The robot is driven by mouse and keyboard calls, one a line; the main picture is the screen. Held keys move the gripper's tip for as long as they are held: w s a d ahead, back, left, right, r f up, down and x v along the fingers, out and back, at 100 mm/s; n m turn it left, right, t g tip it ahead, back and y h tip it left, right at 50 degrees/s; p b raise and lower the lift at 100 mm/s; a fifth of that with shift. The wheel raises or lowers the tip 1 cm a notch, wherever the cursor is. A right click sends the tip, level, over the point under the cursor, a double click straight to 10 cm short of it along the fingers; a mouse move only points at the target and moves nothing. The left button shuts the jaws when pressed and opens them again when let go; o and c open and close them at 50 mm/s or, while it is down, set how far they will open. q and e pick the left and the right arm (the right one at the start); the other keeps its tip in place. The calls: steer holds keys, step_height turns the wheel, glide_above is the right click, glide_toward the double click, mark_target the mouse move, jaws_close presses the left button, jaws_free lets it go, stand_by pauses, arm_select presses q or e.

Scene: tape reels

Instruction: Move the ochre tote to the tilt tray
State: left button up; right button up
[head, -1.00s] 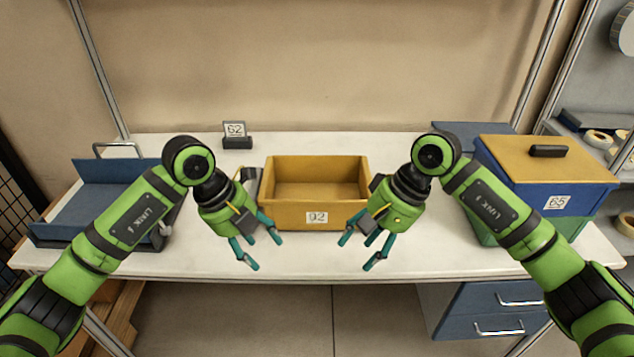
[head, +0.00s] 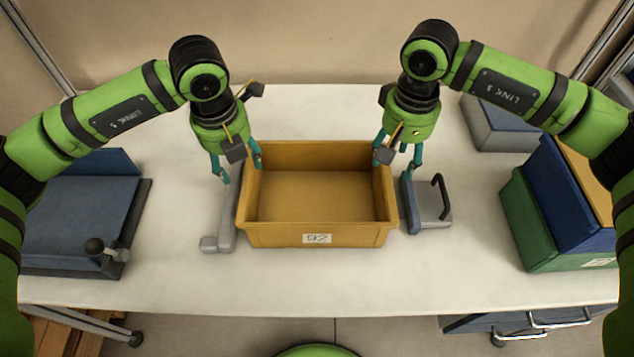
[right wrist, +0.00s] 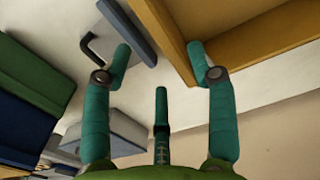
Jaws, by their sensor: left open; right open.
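The ochre tote (head: 317,238), labelled 92 and empty inside, stands upright on the white table in the middle of the head view. The tilt tray (head: 75,215) appears to be the blue tray with a raised back panel and a knobbed lever at the left. My left gripper (head: 240,170) is open at the tote's left wall, one finger outside and one towards the inside. My right gripper (head: 397,165) is open at the right wall in the same way. In the right wrist view the tote (right wrist: 165,35) shows between and behind the open fingers (right wrist: 162,60); contact is unclear.
A grey bracket-like object (head: 226,215) stands close to the tote's left side. A grey-blue object with a black handle (head: 430,205) stands close to its right. Stacked green and blue bins (head: 540,220) and a grey-blue box (head: 500,128) are at the right. The table's front strip is clear.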

mark_target(243, 179)
arm_select(q)
steer(key=shift+s+r, duration=0.15)
steer(key=shift+s, duration=0.25)
arm_select(e)
steer(key=shift+s+r, duration=0.15)
steer(key=shift+s, duration=0.25)
arm_select(q)
steer(key=shift+s, duration=0.1)
arm_select(e)
steer(key=shift+s, duration=0.1)
arm_select(q)
steer(key=shift+w+f, duration=0.2)
steer(key=shift+f, duration=1)
steer(key=shift+w+f, duration=0.25)
steer(key=shift+f, duration=0.9)
steer(key=shift+w+f, duration=0.2)
steer(key=shift+f, duration=1)
arm_select(e)
steer(key=shift+w+f, duration=0.15)
steer(key=shift+f, duration=1.7)
steer(key=shift+w+f, duration=0.1)
steer(key=shift+f, duration=1.7)
arm_select(q)
jaws_close()
arm_select(e)
jaws_close()
steer(key=shift+r, duration=0.1)
